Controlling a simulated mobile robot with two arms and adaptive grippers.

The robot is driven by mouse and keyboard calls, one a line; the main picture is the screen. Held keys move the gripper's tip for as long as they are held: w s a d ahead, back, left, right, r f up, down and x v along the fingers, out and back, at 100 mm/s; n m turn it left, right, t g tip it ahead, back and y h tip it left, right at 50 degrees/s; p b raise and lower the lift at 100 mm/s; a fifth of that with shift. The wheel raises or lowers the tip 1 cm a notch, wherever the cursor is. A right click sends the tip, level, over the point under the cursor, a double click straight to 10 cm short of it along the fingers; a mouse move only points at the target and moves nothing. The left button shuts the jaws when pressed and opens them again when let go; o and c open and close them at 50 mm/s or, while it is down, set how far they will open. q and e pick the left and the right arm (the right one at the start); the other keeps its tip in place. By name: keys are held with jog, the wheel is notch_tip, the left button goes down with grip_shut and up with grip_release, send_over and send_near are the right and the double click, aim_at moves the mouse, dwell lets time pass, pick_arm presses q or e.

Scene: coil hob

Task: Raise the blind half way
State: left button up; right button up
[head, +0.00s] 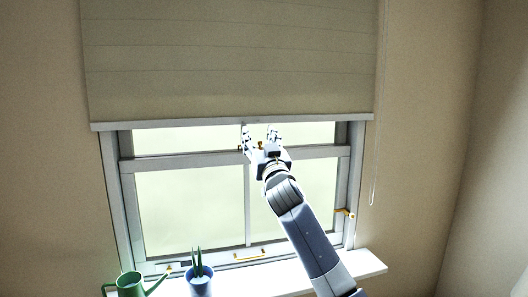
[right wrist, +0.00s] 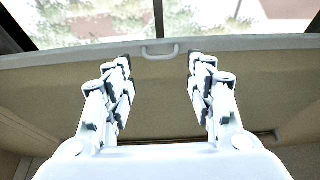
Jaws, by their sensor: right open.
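The beige blind (head: 230,60) hangs over the upper part of the window, its pale bottom rail (head: 180,123) level across the upper pane. In the right wrist view the rail (right wrist: 80,57) crosses near the top, with the blind's fabric (right wrist: 160,105) below it in the picture. A small pull handle (right wrist: 160,51) sits at the rail's middle. My right gripper (head: 258,130) is open at the rail's middle. It also shows in the right wrist view (right wrist: 160,58), its fingertips apart on either side of the handle; contact cannot be told. My left gripper is out of view.
A thin cord (head: 376,150) hangs right of the window. A green watering can (head: 131,285) and a blue plant pot (head: 200,283) stand on the left of the sill (head: 365,265). The window frame (head: 112,180) has yellowish latches (head: 249,256) low down.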

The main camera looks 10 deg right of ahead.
jog(key=v, duration=0.6)
jog(key=shift+s+a+f, duration=0.1)
notch_tip(320, 180, down, 33)
jog(key=w+d+g+b, duration=0.2)
jog(key=w+g, duration=0.1)
jog(key=g, duration=0.2)
jog(key=s+f+g+b, duration=0.15)
jog(key=s+f, duration=0.35)
jog(key=f, duration=0.7)
jog(key=s+d+f+n+g, duration=0.1)
jog(key=s+f+g, duration=0.25)
jog(key=f, duration=0.85)
jog(key=s+f+g+b, duration=0.1)
jog(key=s+f, duration=0.5)
jog(key=f, duration=0.6)
jog(key=s+d+f+g+b, duration=0.15)
jog(key=s+f+g, duration=0.45)
jog(key=s+f, duration=2.05)
jog(key=s+f+g, duration=0.2)
jog(key=s+f, duration=0.1)
jog(key=s, duration=1.2)
jog(key=s+d+f+n+g+b, duration=0.1)
jog(key=s+f, duration=0.3)
jog(key=s, duration=1.1)
jog(key=shift+s+f+g+h, duration=0.3)
jog(key=shift+s+g+h, duration=0.1)
jog(key=shift+g, duration=0.3)
